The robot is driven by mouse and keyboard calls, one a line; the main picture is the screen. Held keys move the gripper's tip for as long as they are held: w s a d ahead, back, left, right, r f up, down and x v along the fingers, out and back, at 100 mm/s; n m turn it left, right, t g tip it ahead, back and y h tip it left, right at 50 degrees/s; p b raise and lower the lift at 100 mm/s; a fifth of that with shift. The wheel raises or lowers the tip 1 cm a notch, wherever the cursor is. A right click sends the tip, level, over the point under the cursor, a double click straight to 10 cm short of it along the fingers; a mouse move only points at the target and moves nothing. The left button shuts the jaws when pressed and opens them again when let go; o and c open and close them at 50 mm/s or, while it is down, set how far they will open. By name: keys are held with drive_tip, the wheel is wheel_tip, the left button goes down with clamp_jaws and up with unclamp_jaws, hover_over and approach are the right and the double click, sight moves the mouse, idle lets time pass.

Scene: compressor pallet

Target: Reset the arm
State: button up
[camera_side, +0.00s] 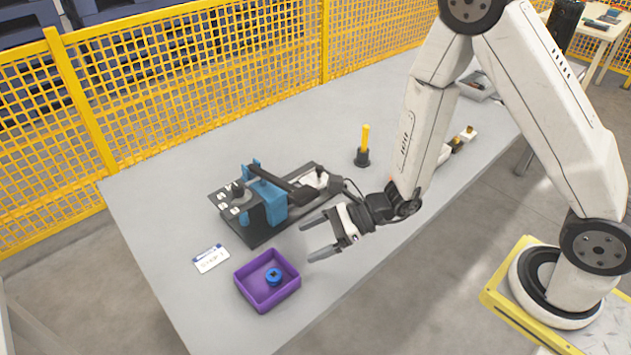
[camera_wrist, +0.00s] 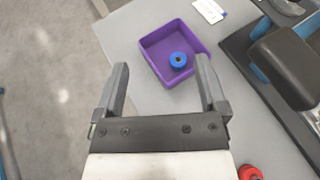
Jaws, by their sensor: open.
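My gripper (camera_side: 312,240) is open and empty. In the side view it hangs above the table, to the right of the purple tray and in front of the compressor pallet. In the wrist view its two fingers (camera_wrist: 162,85) are spread wide with nothing between them. The purple tray (camera_side: 262,301) stands near the table's front edge; it also shows beyond the fingertips in the wrist view (camera_wrist: 152,46). A blue ring-shaped part (camera_side: 273,276) lies inside the tray, apart from the gripper; the wrist view shows it too (camera_wrist: 178,60).
The compressor pallet (camera_side: 262,200), dark with a blue clamp, sits behind the gripper. A yellow post on a black base (camera_side: 364,146) stands further back. A white label card (camera_side: 210,258) lies left of the tray. Yellow mesh fencing (camera_side: 200,75) runs behind the table.

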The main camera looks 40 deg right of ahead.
drive_tip(key=s+d+r+n+g+h, duration=0.3)
drive_tip(key=s+d+n+g+h, duration=0.15)
drive_tip(key=s+n+g, duration=0.65)
drive_tip(key=w+d+r+n+t+h, duration=0.2)
drive_tip(key=d+n+t+h, duration=0.1)
drive_tip(key=d+n, duration=0.3)
drive_tip(key=w+d+r+n+t+h, duration=0.2)
drive_tip(key=d+n+t+h, duration=0.2)
drive_tip(key=d+n, duration=0.2)
drive_tip(key=shift+d+r, duration=0.15)
drive_tip(key=shift+w, duration=0.1)
idle(1.2)
